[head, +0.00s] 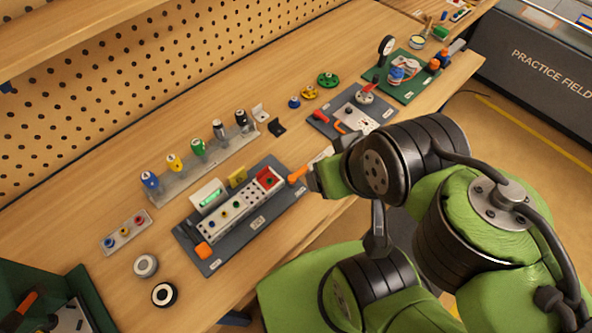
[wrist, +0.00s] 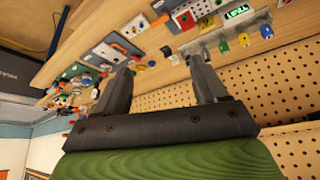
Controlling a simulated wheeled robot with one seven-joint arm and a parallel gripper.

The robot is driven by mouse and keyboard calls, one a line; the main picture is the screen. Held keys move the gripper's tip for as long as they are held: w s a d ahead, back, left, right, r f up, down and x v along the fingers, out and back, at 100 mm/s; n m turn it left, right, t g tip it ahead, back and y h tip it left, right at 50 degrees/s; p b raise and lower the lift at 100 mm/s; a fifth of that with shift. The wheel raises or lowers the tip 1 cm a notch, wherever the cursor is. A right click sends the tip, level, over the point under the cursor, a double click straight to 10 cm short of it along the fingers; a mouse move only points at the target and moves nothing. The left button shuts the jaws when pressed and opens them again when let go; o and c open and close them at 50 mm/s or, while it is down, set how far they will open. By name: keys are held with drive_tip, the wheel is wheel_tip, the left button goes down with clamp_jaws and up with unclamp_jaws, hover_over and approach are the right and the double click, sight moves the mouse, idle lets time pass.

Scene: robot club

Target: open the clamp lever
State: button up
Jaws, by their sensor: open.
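An orange lever (head: 298,174) sticks out at the right end of the near dark board (head: 218,262), which bears a long white block. No readable label shows which of these is the clamp lever. My gripper (head: 312,181) is just right of the near orange lever in the head view; its fingertips are partly hidden. In the wrist view my gripper (wrist: 160,78) is open, with nothing between its fingers. I cannot tell whether it touches the lever.
A rack of coloured pegs (head: 205,160) stands behind the near board. Small discs (head: 310,92) lie near the middle panel. A green board (head: 410,85) with an upright gauge is farther right. A pegboard wall (head: 120,75) closes the back. Bare wood lies left of the rack.

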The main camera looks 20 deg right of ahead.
drive_tip(key=w+g, duration=0.1)
drive_tip(key=w, duration=0.2)
drive_tip(key=w+r+n+g, duration=0.1)
drive_tip(key=w, duration=0.6)
drive_tip(key=shift+w+d+r+g, duration=0.1)
drive_tip(key=shift+d+r+g, duration=0.1)
drive_tip(key=shift+r+g, duration=0.15)
drive_tip(key=c, duration=1.2)
drive_tip(key=w+f+g, duration=0.1)
drive_tip(key=w, duration=0.2)
drive_tip(key=w+f+n, duration=0.1)
drive_tip(key=w, duration=0.2)
drive_tip(key=w+f+g, duration=0.1)
drive_tip(key=w+f, duration=0.1)
drive_tip(key=w, duration=0.1)
drive_tip(key=shift+w+a+f+n+g+h+b, duration=0.1)
drive_tip(key=shift+w+a+n+g+h+b, duration=0.1)
drive_tip(key=shift+w+n+g+h+b, duration=0.15)
clamp_jaws()
drive_tip(key=w+a+f+n+g, duration=0.1)
drive_tip(key=w+f+g, duration=0.1)
drive_tip(key=w+f, duration=0.3)
drive_tip(key=w+a+f+n+g+h, duration=0.1)
drive_tip(key=w+f, duration=0.4)
drive_tip(key=f, duration=0.7)
drive_tip(key=shift+a+f+g+b, duration=0.25)
drive_tip(key=shift+f+g+b, duration=0.1)
drive_tip(key=shift+g, duration=0.25)
